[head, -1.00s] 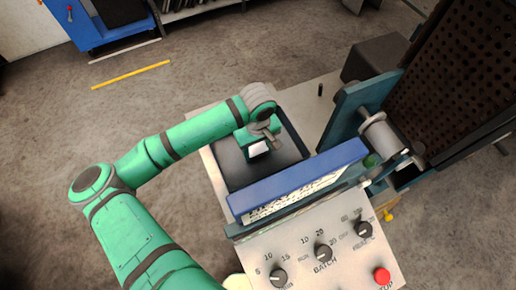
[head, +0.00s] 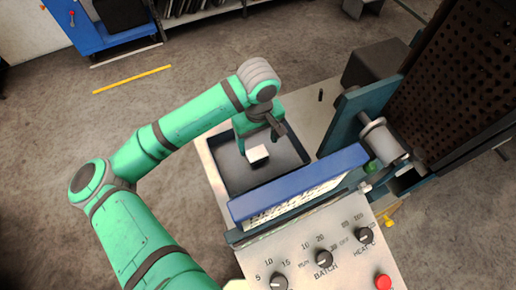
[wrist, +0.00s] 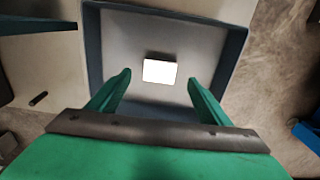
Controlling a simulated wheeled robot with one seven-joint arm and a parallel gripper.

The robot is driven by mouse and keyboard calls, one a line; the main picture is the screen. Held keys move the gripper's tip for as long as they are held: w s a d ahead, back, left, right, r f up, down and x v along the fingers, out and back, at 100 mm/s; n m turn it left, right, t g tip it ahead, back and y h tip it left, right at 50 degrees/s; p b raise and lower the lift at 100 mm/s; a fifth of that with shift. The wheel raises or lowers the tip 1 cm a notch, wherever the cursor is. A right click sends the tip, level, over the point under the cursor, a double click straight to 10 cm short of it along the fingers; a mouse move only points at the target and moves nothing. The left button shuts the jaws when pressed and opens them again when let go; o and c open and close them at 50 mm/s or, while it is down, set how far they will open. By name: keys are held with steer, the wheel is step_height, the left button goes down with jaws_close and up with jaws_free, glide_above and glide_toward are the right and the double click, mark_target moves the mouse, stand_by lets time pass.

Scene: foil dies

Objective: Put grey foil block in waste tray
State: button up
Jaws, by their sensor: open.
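The foil block (head: 257,154) lies in the dark waste tray (head: 227,178), near the middle of its floor. Its top looks bright white in both views. In the wrist view the block (wrist: 159,71) sits between and just beyond the two fingertips, on the floor of the tray (wrist: 235,45). My gripper (head: 262,137) is above the tray, a little above the block. In the wrist view my gripper (wrist: 159,80) is open, its green fingers apart with a gap on either side of the block.
The blue machine bar (head: 300,184) stands along the tray's near side. A control panel (head: 315,250) with knobs and a red button (head: 383,282) is in front. A dark upright plate (head: 350,115) and a roller (head: 384,141) stand at the right.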

mark_target(258, 156)
steer(key=shift+r, duration=1.75)
steer(key=shift+w, duration=0.1)
step_height(258, 156, down, 12)
steer(key=shift+r, duration=0.9)
